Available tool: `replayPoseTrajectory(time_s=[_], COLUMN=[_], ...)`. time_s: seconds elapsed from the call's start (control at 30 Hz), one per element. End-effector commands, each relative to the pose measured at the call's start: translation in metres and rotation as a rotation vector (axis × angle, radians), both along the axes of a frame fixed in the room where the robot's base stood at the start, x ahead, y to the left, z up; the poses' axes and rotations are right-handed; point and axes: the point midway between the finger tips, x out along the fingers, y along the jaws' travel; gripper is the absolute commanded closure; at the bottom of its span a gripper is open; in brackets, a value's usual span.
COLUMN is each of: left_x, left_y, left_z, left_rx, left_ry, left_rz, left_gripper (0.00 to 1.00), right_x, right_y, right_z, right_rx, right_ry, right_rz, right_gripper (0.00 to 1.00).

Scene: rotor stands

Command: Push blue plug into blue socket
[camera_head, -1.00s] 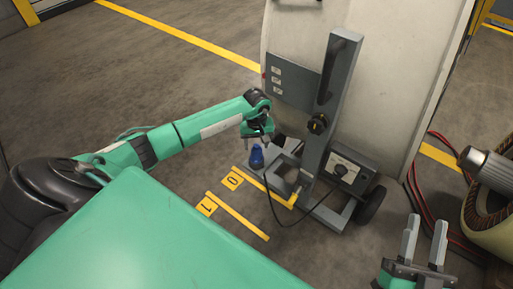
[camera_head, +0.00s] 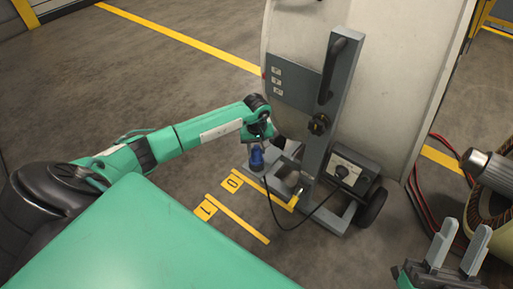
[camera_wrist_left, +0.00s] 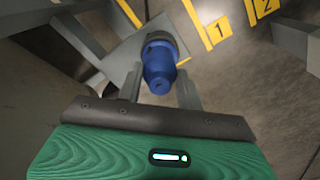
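A blue plug (camera_head: 256,158) shows just below my left gripper (camera_head: 262,143), low beside the foot of the grey stand. In the left wrist view the blue plug (camera_wrist_left: 159,70) lies between the two fingers of my left gripper (camera_wrist_left: 158,80), its narrow end towards the camera. The fingers flank it closely; whether they touch it I cannot tell. A wider dark blue ring surrounds its far end, over a grey plate (camera_wrist_left: 115,58). I cannot tell plug from socket there. My right gripper (camera_head: 459,248) is open and empty at the lower right.
The grey stand (camera_head: 331,120) carries a black knob and a control box (camera_head: 350,168), with a black cable (camera_head: 283,218) looping to the plug area. Yellow floor marks (camera_head: 236,220) lie in front. A rotor-like unit (camera_head: 490,172) with red cables is at the right.

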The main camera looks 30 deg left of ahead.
Motion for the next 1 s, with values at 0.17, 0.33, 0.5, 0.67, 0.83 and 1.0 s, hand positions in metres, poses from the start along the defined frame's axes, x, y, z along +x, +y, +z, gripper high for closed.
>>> replayPoseTrajectory(time_s=[0.17,0.33,0.5,0.67,0.83,1.0], left_x=[0.0,0.0,0.001,0.001,0.0,0.0], left_y=[0.0,0.0,0.0,0.001,0.0,0.0], left_z=[0.0,0.005,0.016,0.026,0.036,0.046], left_rx=[0.001,0.001,0.001,0.001,0.001,0.001], left_ry=[-0.001,-0.001,-0.002,-0.002,-0.001,-0.001], left_rz=[0.0,0.0,0.0,0.001,-0.001,0.0], left_gripper=[0.83,0.83,0.84,0.84,0.84,0.84], right_x=[0.0,0.0,0.0,0.0,0.0,0.0], right_y=[0.0,0.0,0.0,0.0,0.0,0.0], right_z=[0.0,0.004,0.01,0.016,0.022,0.028], right_rx=[0.0,0.0,0.0,0.0,0.0,0.0], right_ry=[0.001,0.001,0.001,0.001,0.001,0.001], right_rz=[0.0,0.001,0.001,0.001,0.001,0.001], right_gripper=[0.64,0.64,0.64,0.64,0.64,0.64])
